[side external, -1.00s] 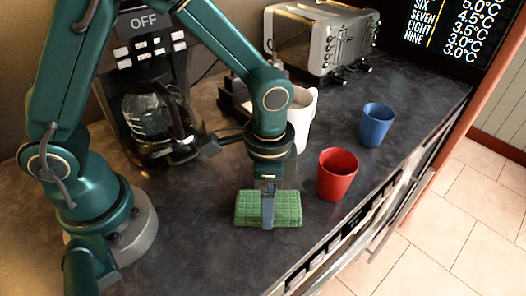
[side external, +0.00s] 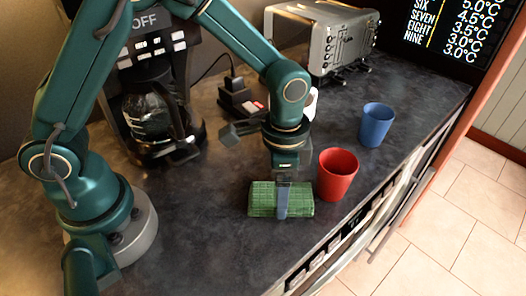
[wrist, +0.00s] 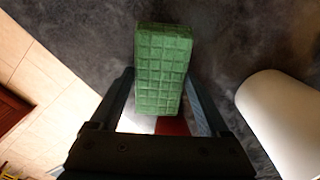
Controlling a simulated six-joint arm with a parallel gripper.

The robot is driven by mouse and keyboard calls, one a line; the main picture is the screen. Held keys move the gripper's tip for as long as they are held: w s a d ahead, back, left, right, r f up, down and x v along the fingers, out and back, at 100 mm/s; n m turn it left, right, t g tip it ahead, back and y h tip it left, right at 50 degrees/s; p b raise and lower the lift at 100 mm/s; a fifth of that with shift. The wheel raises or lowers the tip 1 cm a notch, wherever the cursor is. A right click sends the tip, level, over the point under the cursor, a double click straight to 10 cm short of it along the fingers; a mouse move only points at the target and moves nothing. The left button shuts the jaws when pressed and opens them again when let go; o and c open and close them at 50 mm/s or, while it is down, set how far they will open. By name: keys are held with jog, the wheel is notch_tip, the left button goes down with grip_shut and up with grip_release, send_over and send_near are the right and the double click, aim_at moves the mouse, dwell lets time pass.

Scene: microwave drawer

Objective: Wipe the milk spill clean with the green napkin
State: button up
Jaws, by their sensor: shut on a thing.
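The green napkin (side external: 262,199) is a thick, folded block with a grid pattern, at or just above the dark counter left of the red cup; I cannot tell if it touches the counter. My gripper (side external: 281,208) points down and is shut on the napkin, with one finger across its near face. In the wrist view the napkin (wrist: 163,65) sticks out between the two fingers of my gripper (wrist: 160,100). I cannot make out a milk spill on the visible counter. A small white patch shows between the fingers in the wrist view, but I cannot tell what it is.
The red cup (side external: 337,176) stands close right of the napkin, and the blue cup (side external: 377,126) is farther back. A white cup (wrist: 285,120) is partly hidden behind my arm. The coffee maker (side external: 150,105) and toaster (side external: 325,40) stand behind. The counter's front edge is near.

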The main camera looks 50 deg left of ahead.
aim_at(258, 208)
jog(key=shift+s+f, duration=0.15)
jog(key=shift+s, duration=1.15)
jog(key=shift+s+a, duration=0.1)
jog(key=shift+s, duration=1.75)
jog(key=shift+s+r, duration=0.2)
jog(key=shift+s, duration=3.55)
jog(key=shift+w+f, duration=0.1)
jog(key=shift+w, duration=7)
jog(key=shift+s+f, duration=0.15)
jog(key=shift+s, duration=2.65)
